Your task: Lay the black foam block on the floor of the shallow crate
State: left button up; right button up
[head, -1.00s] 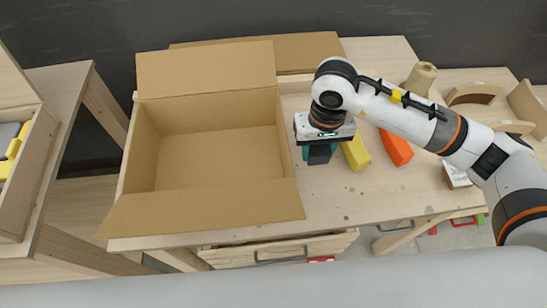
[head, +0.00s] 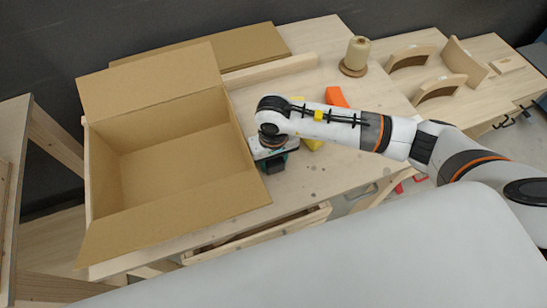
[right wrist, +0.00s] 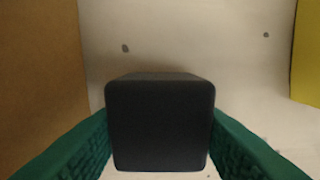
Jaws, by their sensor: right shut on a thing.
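My right gripper (head: 273,164) is shut on the black foam block, just right of the open cardboard box (head: 165,215) in the head view. In the right wrist view the black foam block (right wrist: 160,125) sits between the teal fingers, its square end facing the camera. In the head view the block is mostly hidden by the gripper. The cardboard box stands on the wooden table with its flaps folded out, and its floor looks empty. My left gripper is out of view.
A yellow block (head: 315,145) and an orange block (head: 337,97) lie right of the gripper, partly behind my arm. A spool (head: 356,55) and curved wooden forms (head: 440,88) stand farther back.

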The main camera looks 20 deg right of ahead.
jog(key=shift+f, duration=0.15)
jog(key=o, duration=0.9)
jog(key=shift+o, duration=0.2)
